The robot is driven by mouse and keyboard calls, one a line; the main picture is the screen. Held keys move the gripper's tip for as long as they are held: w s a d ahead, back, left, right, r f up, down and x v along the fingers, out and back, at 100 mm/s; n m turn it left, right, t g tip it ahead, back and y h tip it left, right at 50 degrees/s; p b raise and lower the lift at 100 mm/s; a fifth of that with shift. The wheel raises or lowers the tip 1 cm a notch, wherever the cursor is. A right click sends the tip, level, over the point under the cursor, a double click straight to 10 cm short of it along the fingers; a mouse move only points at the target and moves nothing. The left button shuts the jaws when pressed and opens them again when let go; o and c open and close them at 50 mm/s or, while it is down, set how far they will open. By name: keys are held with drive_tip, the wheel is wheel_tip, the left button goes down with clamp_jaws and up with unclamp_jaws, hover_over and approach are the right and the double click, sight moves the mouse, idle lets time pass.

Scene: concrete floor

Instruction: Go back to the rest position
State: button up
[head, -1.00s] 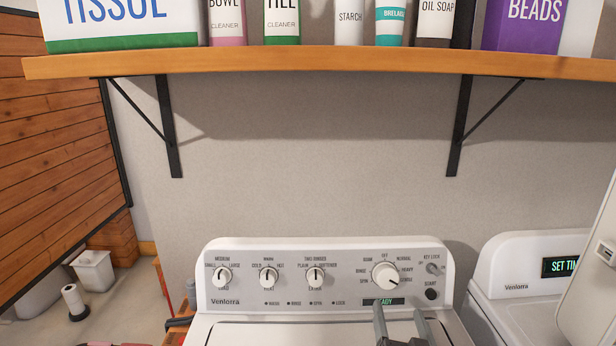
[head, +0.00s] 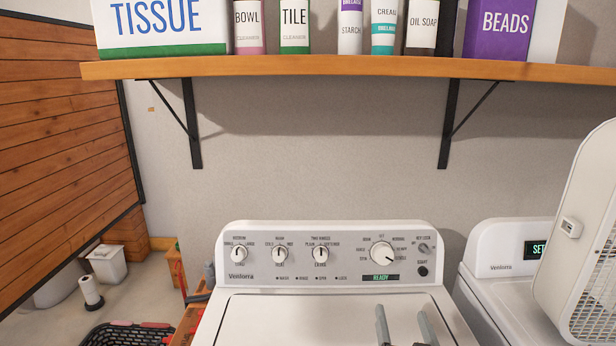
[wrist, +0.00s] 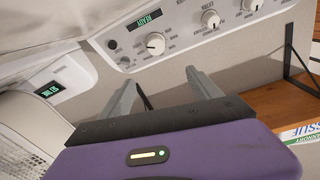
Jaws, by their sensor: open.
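My gripper (head: 404,328) shows at the bottom of the head view, with its two grey fingers apart and nothing between them. It is over the lid of the white washer (head: 330,308), in front of the control panel. In the wrist view my gripper (wrist: 158,92) is also open and empty, with the washer's control panel (wrist: 180,35) beyond the fingertips. The panel has several knobs and a lit display (head: 380,278) reading READY.
A wooden shelf (head: 330,69) with boxes and bottles runs across the wall above the washer. A second white machine (head: 500,255) and a white fan (head: 585,240) stand at the right. A dark basket (head: 125,336), a bin (head: 107,264) and a paper roll (head: 90,291) are at lower left.

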drive_tip(key=s+a+r+n+t+y, duration=0.25)
drive_tip(key=s+r+n+y, duration=0.2)
drive_tip(key=s, duration=0.25)
drive_tip(key=s+d+f+g+h, duration=0.1)
drive_tip(key=s+f+g, duration=0.2)
drive_tip(key=s, duration=1.6)
drive_tip(key=s+d+f+m+g+h, duration=0.1)
drive_tip(key=s+f, duration=0.4)
drive_tip(key=s, duration=1.5)
drive_tip(key=shift+d+g+h, duration=0.65)
drive_tip(key=shift+d+g, duration=0.05)
drive_tip(key=shift+g, duration=0.25)
drive_tip(key=shift+s+f+m, duration=0.1)
drive_tip(key=shift+m, duration=0.15)
